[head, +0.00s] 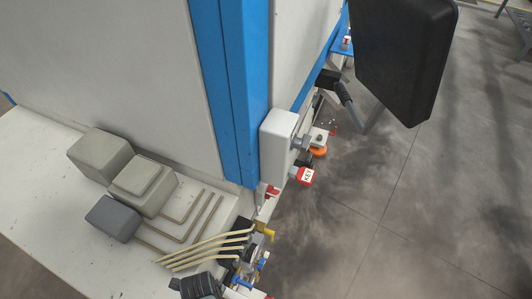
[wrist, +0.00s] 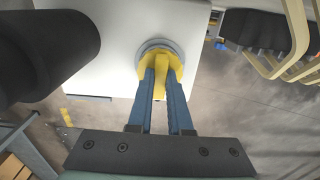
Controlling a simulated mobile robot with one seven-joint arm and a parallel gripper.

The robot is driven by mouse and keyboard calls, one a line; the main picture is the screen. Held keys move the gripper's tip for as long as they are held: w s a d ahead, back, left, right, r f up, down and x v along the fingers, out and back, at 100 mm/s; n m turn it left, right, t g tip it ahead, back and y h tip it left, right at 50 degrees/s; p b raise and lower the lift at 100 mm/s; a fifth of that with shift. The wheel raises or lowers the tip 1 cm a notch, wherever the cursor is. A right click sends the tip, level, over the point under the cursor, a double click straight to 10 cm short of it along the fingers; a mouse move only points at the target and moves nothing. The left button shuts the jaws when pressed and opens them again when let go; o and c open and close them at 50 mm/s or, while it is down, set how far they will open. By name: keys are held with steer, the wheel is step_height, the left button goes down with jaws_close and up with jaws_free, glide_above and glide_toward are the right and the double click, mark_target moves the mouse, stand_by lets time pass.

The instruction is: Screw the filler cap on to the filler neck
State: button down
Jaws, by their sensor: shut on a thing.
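The yellow filler cap (wrist: 161,60) is in the upper middle of the wrist view, with its raised grip between my blue fingers. My gripper (wrist: 160,76) is shut on that grip. A round grey ring (wrist: 158,42), which looks like the filler neck, shows around the cap's far edge against a white surface. The cap lines up with the ring and appears at or against it; I cannot tell whether the threads are engaged. The cap and my fingers hide most of the neck. I cannot make out cap, neck or gripper for certain in the head view.
In the wrist view, a large black cylinder (wrist: 45,50) stands close on the left, and bent tan pipes (wrist: 290,45) are at upper right. The head view shows a white machine with a blue post (head: 235,90), grey blocks (head: 145,185) and open floor (head: 420,200) at right.

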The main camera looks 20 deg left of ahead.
steer(key=shift+s+d+f, duration=0.1)
steer(key=shift+s+f, duration=0.2)
steer(key=c, duration=0.8)
jaws_free()
steer(key=shift+r, duration=0.1)
steer(key=shift+o, duration=0.2)
steer(key=shift+w+r+p, duration=0.15)
steer(key=shift+r+p, duration=0.75)
steer(key=shift+p, duration=0.1)
step_height(320, 180, up, 7)
steer(key=p, duration=0.6)
steer(key=shift+w+r+p, duration=0.1)
steer(key=shift+r+p, duration=0.1)
steer(key=shift+p, duration=0.2)
